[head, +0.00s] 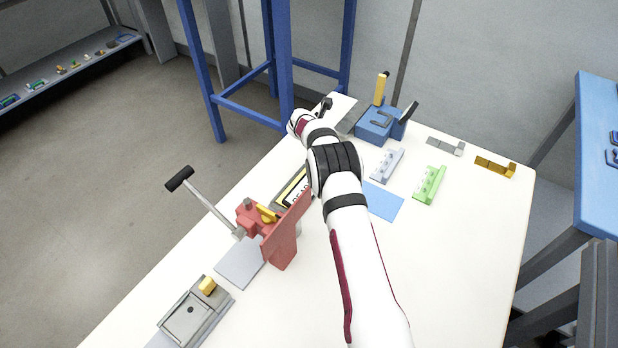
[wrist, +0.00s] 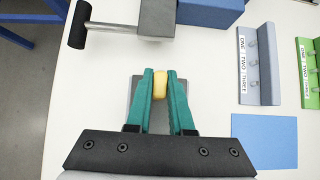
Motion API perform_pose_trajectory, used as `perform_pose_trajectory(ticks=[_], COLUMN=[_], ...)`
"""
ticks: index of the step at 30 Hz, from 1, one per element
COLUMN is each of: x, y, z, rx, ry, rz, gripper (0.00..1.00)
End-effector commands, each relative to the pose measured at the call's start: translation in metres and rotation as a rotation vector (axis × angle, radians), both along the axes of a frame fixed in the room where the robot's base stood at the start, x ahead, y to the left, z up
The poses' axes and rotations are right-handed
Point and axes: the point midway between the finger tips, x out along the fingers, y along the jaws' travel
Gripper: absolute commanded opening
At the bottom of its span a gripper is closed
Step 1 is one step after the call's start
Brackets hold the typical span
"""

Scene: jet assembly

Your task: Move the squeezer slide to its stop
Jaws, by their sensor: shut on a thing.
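My gripper (wrist: 160,74) has teal fingers shut on a small yellow knob (wrist: 159,86) in the wrist view. The knob appears to belong to the squeezer slide, whose body is mostly hidden beneath the fingers. A grey plate (wrist: 131,88) shows at the left of the fingers. Just beyond the fingertips stands a grey block (wrist: 157,18) with a metal rod running left to a black handle (wrist: 80,25). In the head view my arm hides the gripper, the knob and most of this fixture. Whether the slide touches its stop cannot be told.
A blue block (head: 372,124) with a yellow post stands close by on the right. Lilac (head: 387,166) and green (head: 429,185) racks and a blue mat (head: 382,200) lie right of my arm. A red press (head: 282,243) stands nearer.

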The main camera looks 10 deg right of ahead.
Motion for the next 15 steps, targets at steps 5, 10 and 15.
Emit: perform_pose_trajectory(ticks=[5,10,15], x=[-0.0002,-0.0002,0.0], y=[-0.0003,-0.0002,-0.0002], z=[0.0002,0.0001,0.0039], rx=[0.0,-0.001,0.0], ry=[0.0,0.001,-0.001], rz=[-0.001,-0.001,-0.001], gripper=[0.36,0.4,0.4])
